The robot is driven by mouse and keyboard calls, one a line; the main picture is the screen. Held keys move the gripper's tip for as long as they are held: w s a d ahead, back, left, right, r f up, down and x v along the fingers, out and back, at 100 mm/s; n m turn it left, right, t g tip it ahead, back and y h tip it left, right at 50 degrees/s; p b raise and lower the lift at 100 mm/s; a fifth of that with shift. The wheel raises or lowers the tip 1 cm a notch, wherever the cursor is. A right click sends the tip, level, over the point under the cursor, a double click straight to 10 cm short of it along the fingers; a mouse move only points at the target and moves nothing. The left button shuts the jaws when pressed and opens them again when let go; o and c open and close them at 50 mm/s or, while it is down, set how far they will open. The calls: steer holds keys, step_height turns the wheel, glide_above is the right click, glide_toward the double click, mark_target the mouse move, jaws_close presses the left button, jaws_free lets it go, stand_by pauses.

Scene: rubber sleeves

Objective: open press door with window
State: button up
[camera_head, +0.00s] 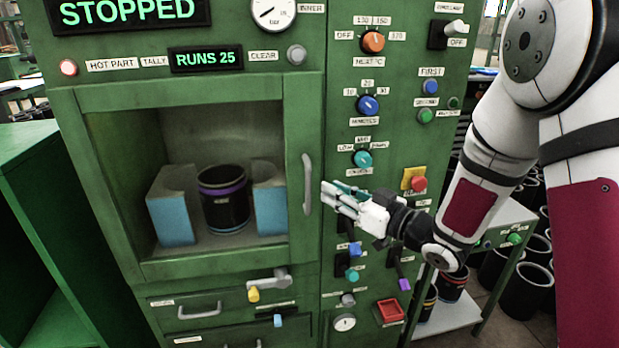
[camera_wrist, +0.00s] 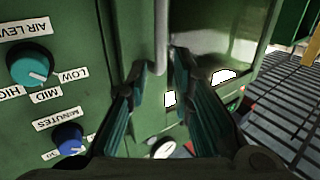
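The press door (camera_head: 190,268) is a green frame with a large window on the front of the green press, and it looks shut. Its grey vertical handle (camera_head: 307,182) is on the door's right side. My gripper (camera_head: 331,197) is just right of the handle in the head view, its fingers pointing at it. In the wrist view my gripper (camera_wrist: 163,78) has its two teal-padded fingers spread, with the handle (camera_wrist: 162,35) showing in line with the gap. Whether the fingers touch the handle, I cannot tell.
Through the window a black sleeve (camera_head: 225,200) with a purple band stands between two blue-faced blocks. Knobs and buttons, such as the teal knob (camera_head: 362,159), cover the panel right of the door. A green shelf (camera_head: 30,200) stands at the left. A display reads STOPPED.

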mark_target(310, 179)
steer(key=x, duration=0.9)
steer(key=shift+c, duration=0.2)
jaws_close()
steer(key=shift+d+p, duration=0.1)
steer(key=shift+p, duration=0.2)
